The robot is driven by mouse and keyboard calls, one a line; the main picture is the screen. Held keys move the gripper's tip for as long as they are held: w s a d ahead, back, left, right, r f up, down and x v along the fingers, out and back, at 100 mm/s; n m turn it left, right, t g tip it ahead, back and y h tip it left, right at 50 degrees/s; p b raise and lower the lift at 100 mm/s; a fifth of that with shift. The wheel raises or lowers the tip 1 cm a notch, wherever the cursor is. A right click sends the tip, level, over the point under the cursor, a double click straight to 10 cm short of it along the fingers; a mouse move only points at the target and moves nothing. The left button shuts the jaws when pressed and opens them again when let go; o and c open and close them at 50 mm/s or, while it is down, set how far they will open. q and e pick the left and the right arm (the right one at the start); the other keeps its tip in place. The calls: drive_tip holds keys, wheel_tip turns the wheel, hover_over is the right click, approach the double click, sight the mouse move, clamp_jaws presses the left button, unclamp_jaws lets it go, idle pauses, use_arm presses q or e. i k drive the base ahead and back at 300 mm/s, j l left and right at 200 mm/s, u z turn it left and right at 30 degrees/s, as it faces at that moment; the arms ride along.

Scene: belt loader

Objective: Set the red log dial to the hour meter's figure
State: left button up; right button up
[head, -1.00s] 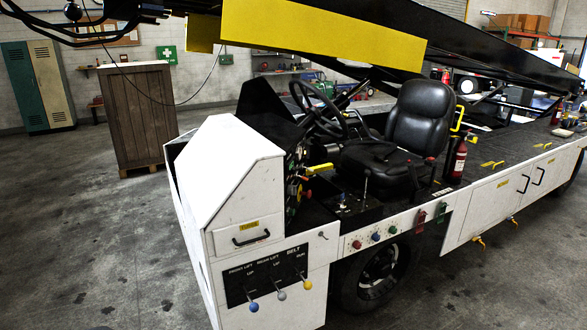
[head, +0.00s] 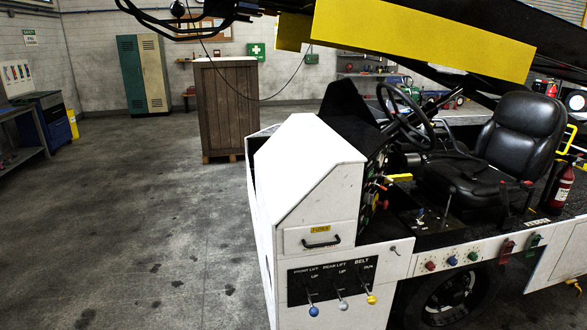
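The white belt loader (head: 300,165) stands close in front, with its dash panel (head: 374,190) facing right toward the black seat (head: 521,128). The dash is seen edge-on, with red, yellow and green controls on it. I cannot make out an hour meter or its figure. On the side sill are a red knob (head: 430,266), a blue knob (head: 452,261) and a green knob (head: 473,256). I cannot tell whether any red part is the log dial. Neither of my grippers is in view.
A lever panel (head: 332,281) with blue, grey and yellow knobs is on the loader's near end. A wooden crate (head: 228,108), lockers (head: 143,75) and a workbench (head: 24,130) stand behind. The floor to the left is clear. A yellow-sided boom (head: 420,38) hangs overhead.

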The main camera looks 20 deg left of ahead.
sight(430, 266)
drive_tip(key=i+l+u, duration=0.2)
drive_tip(key=l+u, duration=0.15)
drive_tip(key=l, duration=0.3)
drive_tip(key=i+l+u, duration=0.1)
drive_tip(key=l+u, duration=0.3)
drive_tip(key=l, duration=0.25)
drive_tip(key=l+u, duration=0.35)
drive_tip(key=l, duration=0.8)
